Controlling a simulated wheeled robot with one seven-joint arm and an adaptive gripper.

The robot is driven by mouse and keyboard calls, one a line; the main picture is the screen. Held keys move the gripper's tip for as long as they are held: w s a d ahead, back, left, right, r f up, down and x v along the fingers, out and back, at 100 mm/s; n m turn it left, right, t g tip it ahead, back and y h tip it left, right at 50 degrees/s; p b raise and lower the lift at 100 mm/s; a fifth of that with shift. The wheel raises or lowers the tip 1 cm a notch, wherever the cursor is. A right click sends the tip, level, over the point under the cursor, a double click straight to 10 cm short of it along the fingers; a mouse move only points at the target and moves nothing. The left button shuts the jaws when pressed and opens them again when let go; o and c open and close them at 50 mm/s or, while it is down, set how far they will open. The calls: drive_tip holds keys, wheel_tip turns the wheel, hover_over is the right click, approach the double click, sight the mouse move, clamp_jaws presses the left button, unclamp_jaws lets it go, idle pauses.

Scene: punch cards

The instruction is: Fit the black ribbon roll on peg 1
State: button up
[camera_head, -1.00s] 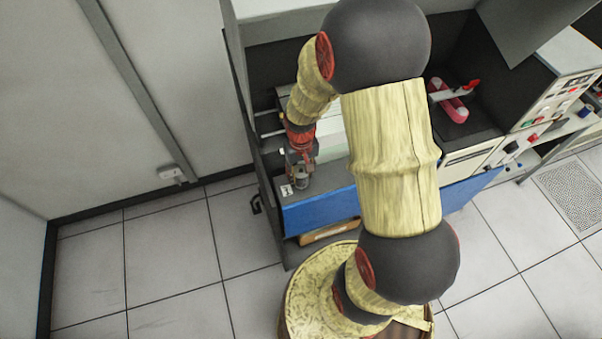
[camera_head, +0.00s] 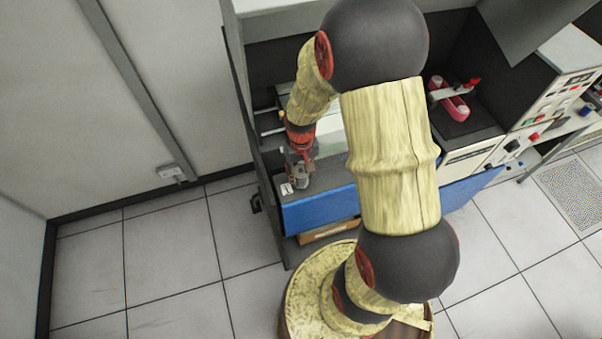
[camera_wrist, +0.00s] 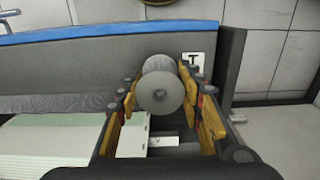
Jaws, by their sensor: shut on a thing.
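In the head view my gripper (camera_head: 301,176) is at the ledge's left end, near the label (camera_head: 287,189).
A blue panel (camera_head: 318,212) runs along the ledge's front. A dark side wall (camera_wrist: 228,65) stands close to the gripper. Pale green-white sheets (camera_wrist: 45,145) lie inside the cabinet. A pink and red part (camera_head: 455,105) sits on the right.

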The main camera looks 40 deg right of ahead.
drive_tip(key=shift+f, duration=0.15)
drive_tip(key=o, duration=1.2)
drive_tip(key=shift+o, duration=0.6)
wheel_tip(320, 180, up, 12)
drive_tip(key=s+a+r+n+t+b, duration=0.3)
drive_tip(key=s+a+r+t+b, duration=0.2)
drive_tip(key=s+a+b, duration=0.7)
drive_tip(key=b, duration=0.3)
drive_tip(key=shift+r+t, duration=0.2)
drive_tip(key=shift+t, duration=0.1)
